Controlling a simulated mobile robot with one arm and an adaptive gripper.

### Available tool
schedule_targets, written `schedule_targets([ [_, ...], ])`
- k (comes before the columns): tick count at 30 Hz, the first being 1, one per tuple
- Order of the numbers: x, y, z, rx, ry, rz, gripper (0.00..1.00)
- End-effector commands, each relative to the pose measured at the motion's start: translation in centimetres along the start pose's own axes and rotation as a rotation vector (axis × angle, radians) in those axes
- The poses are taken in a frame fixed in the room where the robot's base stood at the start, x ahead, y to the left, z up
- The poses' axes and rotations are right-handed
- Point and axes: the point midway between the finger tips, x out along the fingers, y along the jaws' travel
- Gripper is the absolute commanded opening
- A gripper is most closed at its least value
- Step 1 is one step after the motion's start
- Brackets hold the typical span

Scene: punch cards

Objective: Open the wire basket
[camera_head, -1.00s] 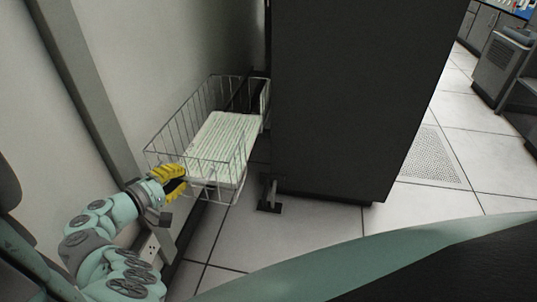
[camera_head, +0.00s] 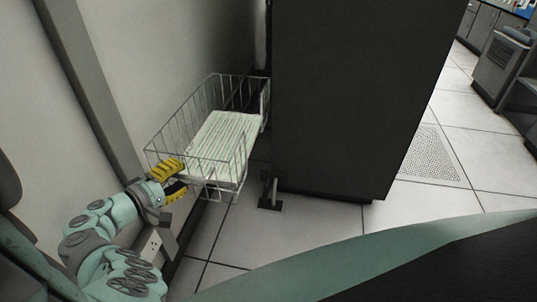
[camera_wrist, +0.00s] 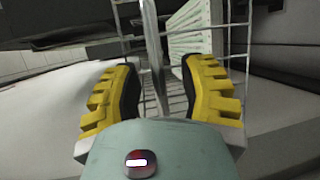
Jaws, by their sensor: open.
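The wire basket (camera_head: 171,128) stands out from the side of a tall dark cabinet, beside the wall, with a stack of pale green-striped paper (camera_head: 222,137) in it. My gripper (camera_head: 181,178) has yellow ridged fingers and is at the basket's near left end. The fingers are open. In the wrist view my gripper (camera_wrist: 160,88) has a thick upright wire of the basket (camera_wrist: 151,40) between and beyond its fingers, with gaps on both sides. The paper stack (camera_wrist: 190,42) shows behind the wires. Whether a finger touches the basket I cannot tell.
The tall dark cabinet (camera_head: 335,95) stands right of the basket, with a foot (camera_head: 270,203) on the floor. The wall (camera_head: 165,50) is close on the left. Tiled floor (camera_head: 300,232) is free in front of the cabinet. A grey unit (camera_head: 503,58) stands far right.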

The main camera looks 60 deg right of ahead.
Motion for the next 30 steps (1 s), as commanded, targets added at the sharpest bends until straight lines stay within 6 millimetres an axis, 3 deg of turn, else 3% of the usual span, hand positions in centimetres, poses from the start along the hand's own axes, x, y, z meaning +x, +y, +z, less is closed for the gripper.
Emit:
schedule_targets([
  [8, -0.8, 0.0, -0.1, -0.001, 0.003, 0.001, 0.41],
  [21, -7.0, 0.0, -0.2, 0.0, 0.006, 0.001, 0.41],
  [30, -7.5, 0.1, 0.0, 0.0, 0.001, 0.001, 0.41],
])
